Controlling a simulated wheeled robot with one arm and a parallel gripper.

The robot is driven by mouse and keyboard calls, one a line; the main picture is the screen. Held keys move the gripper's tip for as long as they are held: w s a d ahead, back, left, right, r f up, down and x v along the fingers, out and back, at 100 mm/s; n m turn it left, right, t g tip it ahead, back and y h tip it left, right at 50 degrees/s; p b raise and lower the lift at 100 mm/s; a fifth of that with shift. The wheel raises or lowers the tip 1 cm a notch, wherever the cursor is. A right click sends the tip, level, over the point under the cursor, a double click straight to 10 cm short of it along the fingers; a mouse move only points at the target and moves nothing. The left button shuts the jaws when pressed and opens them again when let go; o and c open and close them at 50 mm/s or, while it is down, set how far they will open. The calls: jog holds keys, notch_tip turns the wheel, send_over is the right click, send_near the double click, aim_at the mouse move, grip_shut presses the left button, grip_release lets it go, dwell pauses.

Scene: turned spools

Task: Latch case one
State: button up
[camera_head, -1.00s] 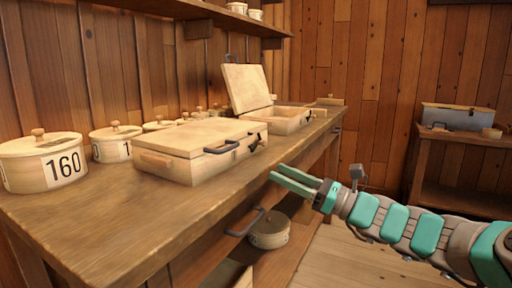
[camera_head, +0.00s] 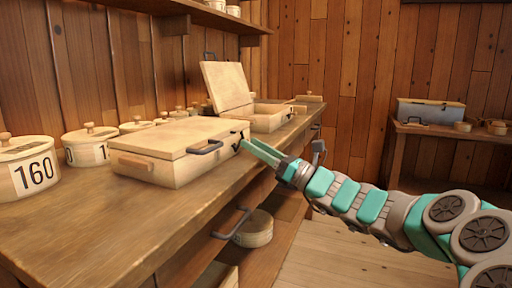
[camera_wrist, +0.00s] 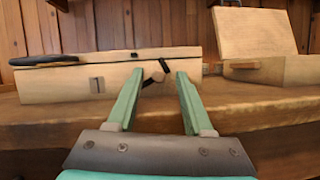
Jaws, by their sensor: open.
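A closed wooden case (camera_head: 165,144) lies on the workbench with its lid down and a dark handle (camera_head: 206,147) on its front. In the wrist view the same case (camera_wrist: 60,88) fills the left and middle. A dark latch lever (camera_wrist: 152,80) with a pale round pivot sits near the right end of its front, turned aslant. A small metal plate (camera_wrist: 97,85) is further left. My gripper (camera_head: 247,145) is open at the case's right front end. In the wrist view its fingers (camera_wrist: 160,76) stand on either side of the latch, with nothing held; contact cannot be told.
A second case (camera_head: 270,119) stands beyond with its lid raised. A drawer handle (camera_head: 230,224) sticks out below the workbench top (camera_head: 110,225). A side table (camera_head: 450,131) at right holds a grey case (camera_head: 430,112).

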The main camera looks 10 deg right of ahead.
jog(key=shift+c, duration=0.3)
grip_shut()
dwell(0.3)
